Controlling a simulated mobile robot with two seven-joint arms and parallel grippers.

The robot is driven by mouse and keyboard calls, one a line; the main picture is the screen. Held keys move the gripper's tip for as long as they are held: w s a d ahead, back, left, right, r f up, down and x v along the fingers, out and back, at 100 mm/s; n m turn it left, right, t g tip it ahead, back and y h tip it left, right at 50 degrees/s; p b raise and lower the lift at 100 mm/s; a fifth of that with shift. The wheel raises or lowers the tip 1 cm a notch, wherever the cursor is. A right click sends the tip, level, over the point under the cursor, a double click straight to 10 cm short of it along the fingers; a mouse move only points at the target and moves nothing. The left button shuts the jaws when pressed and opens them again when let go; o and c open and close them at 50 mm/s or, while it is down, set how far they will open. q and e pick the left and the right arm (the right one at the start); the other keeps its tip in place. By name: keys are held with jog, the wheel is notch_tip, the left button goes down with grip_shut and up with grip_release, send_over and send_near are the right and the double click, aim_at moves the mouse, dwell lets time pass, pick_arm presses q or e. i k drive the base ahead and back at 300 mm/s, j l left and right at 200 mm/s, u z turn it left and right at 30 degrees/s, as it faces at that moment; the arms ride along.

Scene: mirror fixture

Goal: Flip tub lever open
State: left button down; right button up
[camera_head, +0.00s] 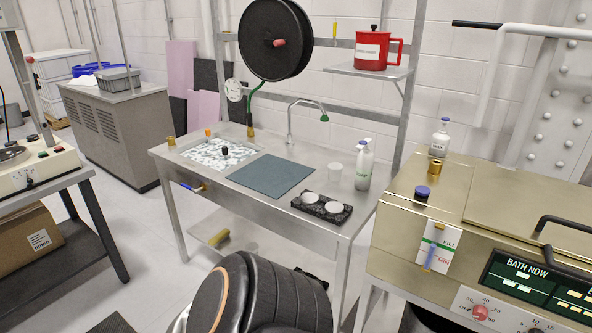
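A small lever with a blue handle and a brass-coloured body (193,187) sits at the front left edge of the steel bench (325,237), below a shallow inset tub (190,154) holding white pieces. The handle lies roughly along the bench edge; whether this is open or shut I cannot tell. Another slim blue part (429,257) shows on the FILL label of the brass-coloured bath unit (400,238) at the right. It is too small to tell whether it is a lever. Neither of my grippers is in view.
A dark ribbed rounded object (285,292) fills the bottom middle, in front of the bench. A blue-grey mat (270,174), a black tray (341,216) and a white bottle (364,168) occupy the bench.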

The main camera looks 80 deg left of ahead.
aim_at(195, 191)
jog(key=j+u, duration=0.1)
jog(key=u, duration=0.4)
jog(key=j+u, duration=0.1)
jog(key=u, duration=0.35)
jog(key=j+u, duration=0.1)
jog(key=u, duration=0.4)
jog(key=i+j+u, duration=0.1)
jog(key=j+u, duration=0.25)
jog(key=i+j+u, duration=0.1)
jog(key=u, duration=0.25)
jog(key=i+j+u, duration=0.15)
jog(key=u, duration=0.2)
jog(key=j, duration=0.15)
